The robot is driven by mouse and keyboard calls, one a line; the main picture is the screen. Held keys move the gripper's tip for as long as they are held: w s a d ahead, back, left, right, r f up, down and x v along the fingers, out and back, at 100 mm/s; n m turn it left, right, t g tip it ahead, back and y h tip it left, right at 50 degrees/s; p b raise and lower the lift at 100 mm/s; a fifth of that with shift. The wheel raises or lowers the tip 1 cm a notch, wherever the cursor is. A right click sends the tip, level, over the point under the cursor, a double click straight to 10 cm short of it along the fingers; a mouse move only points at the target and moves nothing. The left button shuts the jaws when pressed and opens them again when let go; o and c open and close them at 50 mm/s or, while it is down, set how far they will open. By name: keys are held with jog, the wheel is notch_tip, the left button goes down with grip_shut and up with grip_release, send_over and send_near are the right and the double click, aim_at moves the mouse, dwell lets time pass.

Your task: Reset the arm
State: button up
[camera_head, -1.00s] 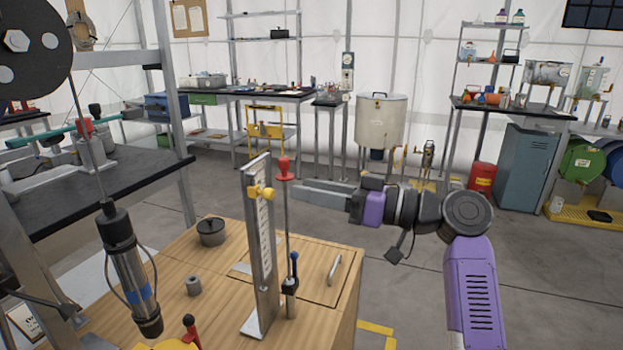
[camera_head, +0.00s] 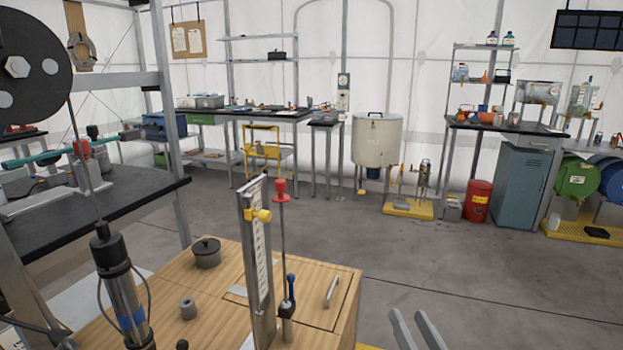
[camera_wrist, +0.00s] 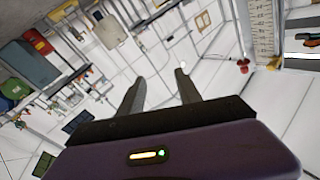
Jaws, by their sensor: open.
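My gripper (camera_head: 417,328) shows at the bottom edge of the head view, to the right of the wooden cabinet. Only its two grey fingers are in that view; the rest of the arm is out of frame. In the wrist view my gripper (camera_wrist: 160,88) has its fingers spread apart with nothing between them. The wrist camera looks tilted across the room. The upright scale stand (camera_head: 258,265) with a yellow clamp and red knob stands on the wooden cabinet (camera_head: 225,318), left of my gripper and apart from it.
A black-topped bench (camera_head: 100,215) stands at the left, with a hanging metal cylinder (camera_head: 125,300) before it. A white tank (camera_head: 377,138), a red can (camera_head: 478,200) and a blue-grey locker (camera_head: 522,185) stand farther back. The grey floor (camera_head: 470,270) right of the cabinet is clear.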

jog(key=s+d+f+n+g+h, duration=0.1)
jog(key=s+f, duration=0.2)
jog(key=s, duration=1.1)
jog(key=s+f+g+h, duration=0.1)
jog(key=s+f+g, duration=0.1)
jog(key=s, duration=1.1)
jog(key=s+d+f+n+g+h, duration=0.1)
jog(key=s+f, duration=0.2)
jog(key=s, duration=1.1)
notch_tip(320, 180, up, 12)
jog(key=p, duration=1.2)
jog(key=shift+s+r+p, duration=0.2)
jog(key=shift+s+p, duration=0.2)
